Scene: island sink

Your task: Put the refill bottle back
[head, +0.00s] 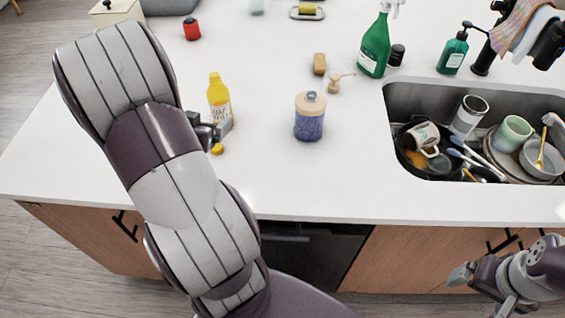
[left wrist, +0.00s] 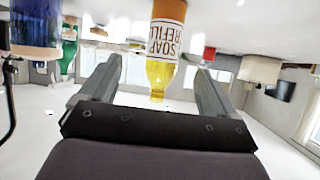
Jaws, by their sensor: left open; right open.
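The refill bottle (head: 219,98), yellow with a white label, stands upright on the white counter at left of centre in the head view. In the left wrist view the bottle (left wrist: 162,45) appears upside down, its label reading SOAP REFILL. My left gripper (head: 222,130) is open beside the bottle's lower part. In the left wrist view the bottle shows between its two spread fingers (left wrist: 155,85); contact is not visible. My right gripper (head: 472,282) is open and empty, low at right in front of the cabinets.
A lidded jar (head: 309,117) of blue contents stands right of the bottle. A small yellow piece (head: 217,149) shows below my left gripper. The sink (head: 400,98) holds dishes. The front counter is clear.

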